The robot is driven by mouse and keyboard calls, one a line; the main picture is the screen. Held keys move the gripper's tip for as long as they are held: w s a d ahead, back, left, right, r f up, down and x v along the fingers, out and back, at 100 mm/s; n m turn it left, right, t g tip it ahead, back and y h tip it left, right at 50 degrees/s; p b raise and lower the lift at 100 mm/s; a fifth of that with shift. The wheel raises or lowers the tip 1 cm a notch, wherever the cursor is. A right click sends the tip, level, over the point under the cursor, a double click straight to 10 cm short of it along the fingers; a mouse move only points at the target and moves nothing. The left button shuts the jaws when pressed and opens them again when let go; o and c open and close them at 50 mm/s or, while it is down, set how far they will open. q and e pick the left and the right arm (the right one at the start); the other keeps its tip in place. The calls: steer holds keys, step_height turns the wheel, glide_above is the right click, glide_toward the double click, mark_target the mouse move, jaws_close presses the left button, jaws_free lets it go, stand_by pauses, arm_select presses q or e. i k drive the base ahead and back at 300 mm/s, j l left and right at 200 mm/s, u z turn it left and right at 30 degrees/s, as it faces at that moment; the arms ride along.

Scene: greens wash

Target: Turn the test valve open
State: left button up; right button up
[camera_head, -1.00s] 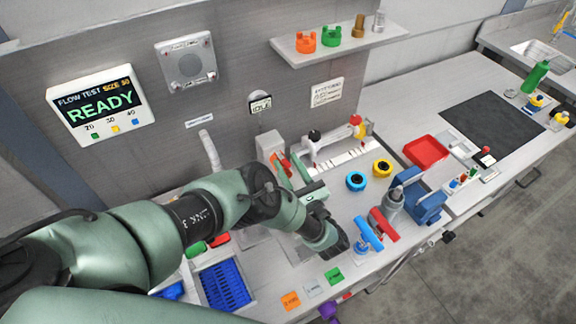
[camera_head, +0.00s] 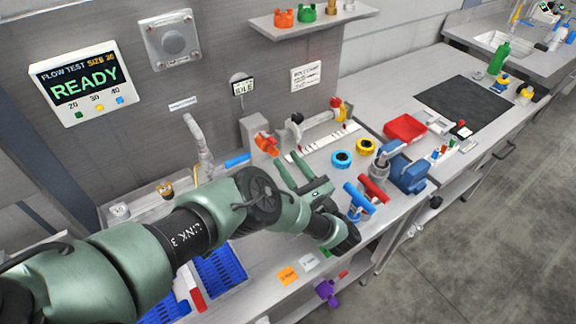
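What looks like the test valve is an orange-red handle (camera_head: 267,143) on a grey block (camera_head: 252,132) at the back of the bench, beside the pipe fixture. My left gripper (camera_head: 290,166) reaches in from the left over the bench, with its two green fingers apart and nothing visible between them. Its fingertips are just in front of and below the orange handle. I cannot tell whether they touch it. My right gripper is not in view. The wall screen (camera_head: 80,85) reads READY, and a small display (camera_head: 242,87) reads IDLE.
A blue ring (camera_head: 341,159), a yellow ring (camera_head: 366,146), blue (camera_head: 358,198) and red (camera_head: 374,189) T-handled tools and a blue vise (camera_head: 410,175) stand right of the gripper. A red tray (camera_head: 405,128) lies behind them. Blue baskets (camera_head: 222,272) sit at the front left.

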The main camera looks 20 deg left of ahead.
mark_target(233, 162)
steer(key=k+l, duration=0.2)
steer(key=l, duration=0.2)
steer(key=k+l, duration=0.45)
steer(key=l, duration=0.3)
